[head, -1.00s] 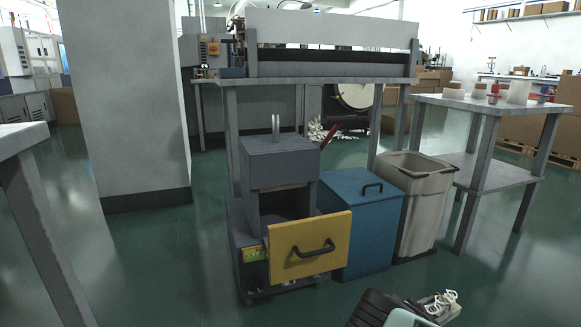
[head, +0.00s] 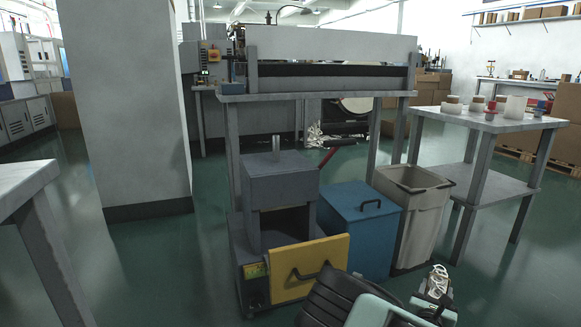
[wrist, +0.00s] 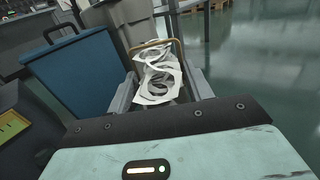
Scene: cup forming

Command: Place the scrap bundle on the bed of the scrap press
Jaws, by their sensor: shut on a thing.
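The scrap bundle is a small stack of white cut-out sheets (head: 438,279) with a tan band at its far end, clearer in the wrist view (wrist: 158,76). My gripper (head: 434,292) is shut on it, with one grey finger on each side (wrist: 163,90). The bundle is in the air at the lower right of the head view. The scrap press (head: 280,177) is the grey machine left of my gripper. Its yellow door (head: 305,268) hangs open in front. The dark opening above the door is empty as far as I see; its bed is mostly in shadow.
A blue lidded bin (head: 358,232) and a beige bin (head: 413,215) stand right of the press. A red lever (head: 325,158) sticks out of the press's right side. A grey table (head: 505,125) stands at right, a pillar (head: 125,100) at left.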

